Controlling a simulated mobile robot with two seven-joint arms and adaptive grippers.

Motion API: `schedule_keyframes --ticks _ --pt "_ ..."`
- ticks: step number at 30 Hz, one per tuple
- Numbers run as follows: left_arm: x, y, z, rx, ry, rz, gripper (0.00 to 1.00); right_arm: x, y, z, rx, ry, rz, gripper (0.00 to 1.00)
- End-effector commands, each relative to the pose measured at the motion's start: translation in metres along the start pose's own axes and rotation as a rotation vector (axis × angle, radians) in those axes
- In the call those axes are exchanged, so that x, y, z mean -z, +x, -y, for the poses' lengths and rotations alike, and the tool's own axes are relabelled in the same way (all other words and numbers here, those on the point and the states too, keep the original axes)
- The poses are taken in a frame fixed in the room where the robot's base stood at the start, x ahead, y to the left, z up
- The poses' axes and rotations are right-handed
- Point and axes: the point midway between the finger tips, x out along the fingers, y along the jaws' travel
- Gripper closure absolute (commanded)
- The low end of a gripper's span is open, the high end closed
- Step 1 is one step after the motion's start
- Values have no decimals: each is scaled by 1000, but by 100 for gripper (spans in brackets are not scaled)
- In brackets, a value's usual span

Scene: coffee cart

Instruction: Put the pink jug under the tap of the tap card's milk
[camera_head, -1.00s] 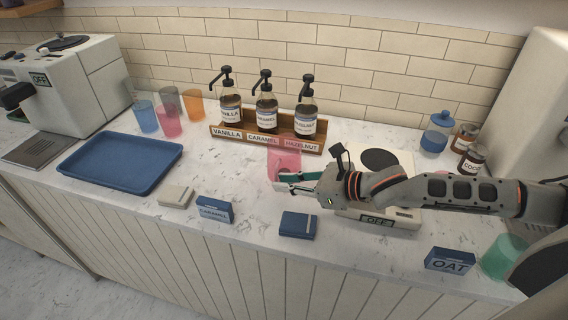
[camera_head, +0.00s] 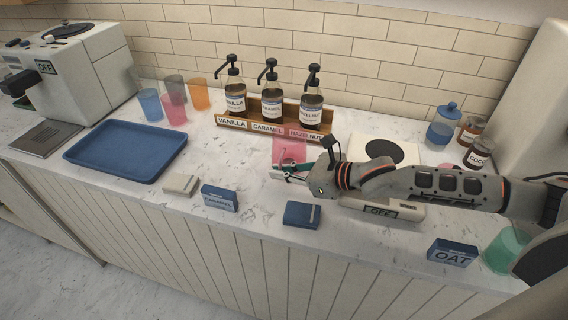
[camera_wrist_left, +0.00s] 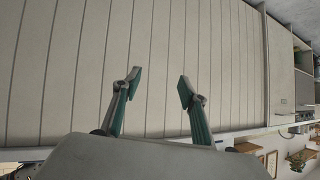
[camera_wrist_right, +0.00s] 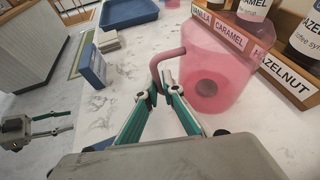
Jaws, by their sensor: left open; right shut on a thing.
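The pink jug (camera_head: 289,148) stands upright on the counter in front of the hazelnut end of the syrup rack. My right gripper (camera_head: 284,173) is shut on the jug's handle. In the right wrist view, the jug (camera_wrist_right: 215,75) shows its open body to the right of my right fingers (camera_wrist_right: 163,88). My left gripper (camera_wrist_left: 156,82) is open and empty in front of the cabinet panels, out of the head view. A blue box marked OAT (camera_head: 452,252) stands at the front right. I see no milk tap, and no card that I can read as the tap card.
The syrup rack (camera_head: 262,126) is close behind the jug. A white scale (camera_head: 380,207) lies under my right arm. Blue boxes (camera_head: 220,198) (camera_head: 302,214) and a beige box (camera_head: 180,185) lie in front. A green cup (camera_head: 507,248) is at right, a blue tray (camera_head: 125,150) at left.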

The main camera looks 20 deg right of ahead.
Motion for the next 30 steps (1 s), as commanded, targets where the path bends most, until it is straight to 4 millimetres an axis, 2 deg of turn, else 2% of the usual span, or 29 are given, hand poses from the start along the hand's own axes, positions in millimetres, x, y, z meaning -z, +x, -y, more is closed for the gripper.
schedule_keyframes --ticks 8,18,25,30 --pt "0 -2 0 0 0 4 57 -21 -8 2 0 -2 2 100" --pt "-4 -7 11 18 0 27 57 -97 -40 7 2 -4 5 100" --pt "-16 -10 12 23 -3 60 57 -138 -57 10 3 -5 4 100" --pt "-18 -11 11 25 -12 64 57 -165 -68 11 2 -4 5 100"
